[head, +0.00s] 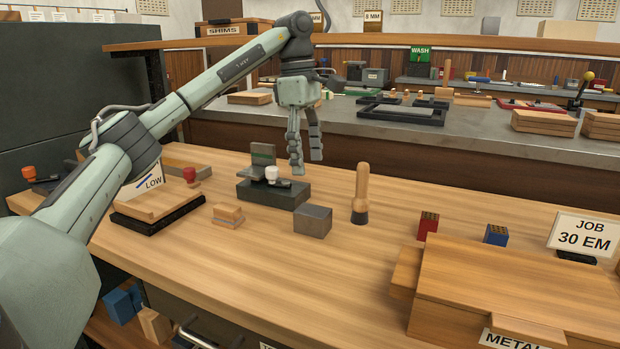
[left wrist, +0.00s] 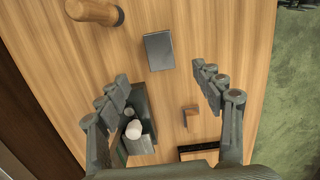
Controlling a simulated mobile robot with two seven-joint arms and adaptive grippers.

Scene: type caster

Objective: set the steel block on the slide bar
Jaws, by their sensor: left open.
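The steel block (head: 313,221), a plain grey block, lies on the wooden bench to the right of a dark base. It also shows in the left wrist view (left wrist: 159,51), ahead of the fingers and apart from them. The dark base (head: 262,197) carries an upright plate with a green strip and a white-knobbed part; I cannot tell for sure whether it is the slide bar. My left gripper (head: 305,163) points down above the bench with its fingers spread and nothing between them. In its wrist view the fingers (left wrist: 161,75) are wide apart. My right gripper is not in view.
A wooden-handled brush (head: 361,195) stands right of the steel block. A small wooden block (head: 228,214) lies to its left. Red (head: 427,227) and blue (head: 496,235) small blocks and a large wooden case (head: 520,280) are on the right. The front middle of the bench is clear.

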